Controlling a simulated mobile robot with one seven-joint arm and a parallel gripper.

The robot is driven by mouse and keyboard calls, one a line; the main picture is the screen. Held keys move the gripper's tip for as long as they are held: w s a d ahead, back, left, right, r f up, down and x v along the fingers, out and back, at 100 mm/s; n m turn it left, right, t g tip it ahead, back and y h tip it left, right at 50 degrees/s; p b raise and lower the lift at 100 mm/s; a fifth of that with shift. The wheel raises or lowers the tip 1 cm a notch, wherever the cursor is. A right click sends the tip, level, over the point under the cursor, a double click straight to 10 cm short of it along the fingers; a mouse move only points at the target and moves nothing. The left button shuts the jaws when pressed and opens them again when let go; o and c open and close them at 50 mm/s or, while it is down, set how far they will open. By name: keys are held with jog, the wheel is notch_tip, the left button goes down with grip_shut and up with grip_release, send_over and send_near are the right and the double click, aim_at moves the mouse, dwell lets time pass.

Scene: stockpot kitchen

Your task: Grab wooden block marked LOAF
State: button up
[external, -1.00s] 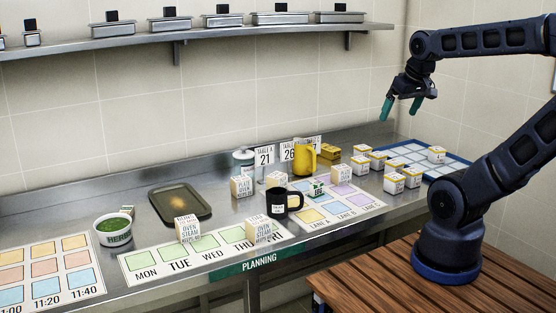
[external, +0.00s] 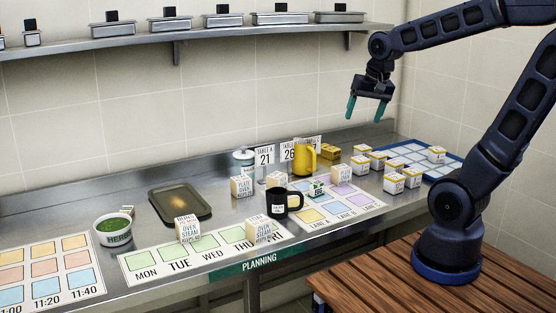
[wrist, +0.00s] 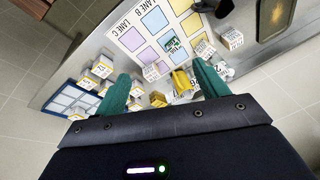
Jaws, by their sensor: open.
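Several pale wooden blocks with printed sides stand on the steel counter. The one on the THU cell of the planning strip (external: 260,231) has a top word that looks like LOAF, though the print is small. A similar block (external: 188,230), whose top seems to read BUNS, stands near TUE. My gripper (external: 366,112) is open and empty, high above the back right of the counter, well above and to the right of the LOAF block. In the wrist view my gripper's green fingers (wrist: 162,72) are spread apart. I cannot make out the LOAF block there.
A black mug (external: 280,204) stands just behind and right of the THU block. A yellow jug (external: 304,159), number cards (external: 264,156) and other blocks (external: 242,186) stand behind. A blue-rimmed tray (external: 455,172) and small yellow-white boxes sit right. A shelf (external: 200,39) runs along the wall.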

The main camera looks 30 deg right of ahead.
jog(key=w+a+f+m+g, duration=0.1)
jog(key=w+a+f+m, duration=0.25)
jog(key=a, duration=0.35)
jog(key=m+g, duration=0.2)
jog(key=m, duration=0.7)
send_over(258, 220)
jog(key=shift+h, duration=0.4)
jog(key=f, duration=1.6)
jog(key=shift+s+d+f, duration=0.1)
jog(key=shift+d+f, duration=0.05)
jog(key=shift+d, duration=0.15)
jog(key=shift+s+a+f, duration=0.1)
jog(key=shift+a+f, duration=0.1)
jog(key=shift+f, duration=0.45)
jog(key=shift+w+f, duration=0.15)
jog(key=shift+f, duration=2.35)
jog(key=shift+w+f, duration=0.1)
jog(key=shift+f, duration=2.35)
jog(key=shift+c, duration=0.2)
jog(key=c, duration=1.1)
